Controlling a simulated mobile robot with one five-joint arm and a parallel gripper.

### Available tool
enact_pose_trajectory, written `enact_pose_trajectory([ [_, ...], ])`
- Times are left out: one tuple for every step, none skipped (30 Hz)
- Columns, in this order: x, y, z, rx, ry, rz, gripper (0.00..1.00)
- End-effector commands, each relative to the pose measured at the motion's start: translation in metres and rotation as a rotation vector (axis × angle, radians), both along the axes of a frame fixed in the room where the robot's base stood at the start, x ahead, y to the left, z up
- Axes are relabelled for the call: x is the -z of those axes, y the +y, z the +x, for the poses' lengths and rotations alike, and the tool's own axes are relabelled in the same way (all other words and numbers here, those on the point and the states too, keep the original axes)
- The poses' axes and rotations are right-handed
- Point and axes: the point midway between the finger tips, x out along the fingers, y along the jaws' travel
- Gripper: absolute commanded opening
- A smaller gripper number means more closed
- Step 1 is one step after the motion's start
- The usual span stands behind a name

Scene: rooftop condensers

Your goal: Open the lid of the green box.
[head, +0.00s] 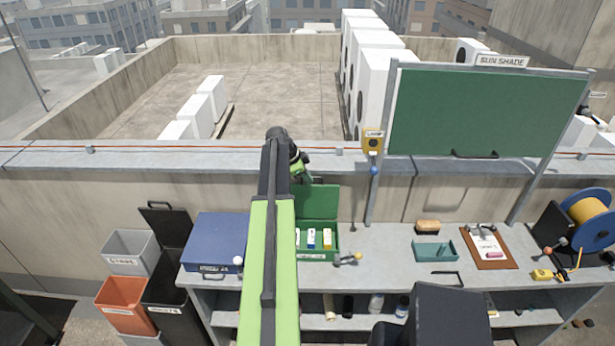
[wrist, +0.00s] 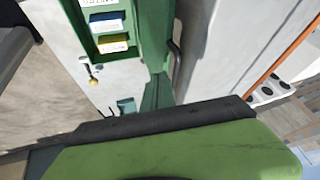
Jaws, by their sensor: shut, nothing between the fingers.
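The green box (head: 322,255) stands on the grey bench, partly hidden on its left by my arm. Its lid (head: 318,203) stands raised at the back of the box, so the box is open. White, blue and yellow packs show inside. In the wrist view the open box (wrist: 88,40) is at the top, with the lid (wrist: 155,40) to its right and a dark handle (wrist: 177,48) on the lid's edge. My gripper (head: 302,168) is shut and empty, by the top left of the lid. Whether it touches the lid is unclear.
A blue case (head: 218,240) is left of the box. A teal tray (head: 434,251) and a clipboard (head: 490,262) lie farther right. The sunshade post (head: 378,195) rises behind the bench.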

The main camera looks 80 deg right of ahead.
Motion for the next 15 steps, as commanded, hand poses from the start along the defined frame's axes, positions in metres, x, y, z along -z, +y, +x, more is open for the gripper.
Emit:
enact_pose_trajectory([
  [-0.003, 0.006, 0.000, -0.001, 0.000, 0.000, 0.00],
  [-0.004, 0.010, -0.001, -0.001, 0.000, -0.001, 0.00],
  [-0.006, 0.016, -0.001, -0.002, 0.000, 0.000, 0.00],
  [-0.008, 0.022, -0.001, -0.003, 0.000, 0.001, 0.00],
  [-0.010, 0.028, -0.001, -0.005, 0.000, 0.000, 0.00],
  [-0.013, 0.037, -0.001, -0.007, -0.001, 0.000, 0.00],
  [-0.016, 0.043, -0.001, -0.008, 0.000, 0.001, 0.00],
  [-0.029, 0.039, 0.003, -0.007, -0.001, 0.000, 0.00],
  [-0.040, 0.039, 0.007, -0.006, -0.001, 0.000, 0.00],
  [-0.048, 0.041, 0.009, -0.006, -0.001, 0.000, 0.00],
  [-0.055, 0.042, 0.012, -0.005, -0.001, 0.000, 0.00],
  [-0.065, 0.044, 0.015, -0.005, -0.001, 0.001, 0.00],
  [-0.071, 0.045, 0.018, -0.006, -0.001, 0.001, 0.00],
  [-0.078, 0.047, 0.021, -0.007, 0.000, 0.001, 0.00],
  [-0.086, 0.049, 0.025, -0.007, 0.000, 0.001, 0.00],
])
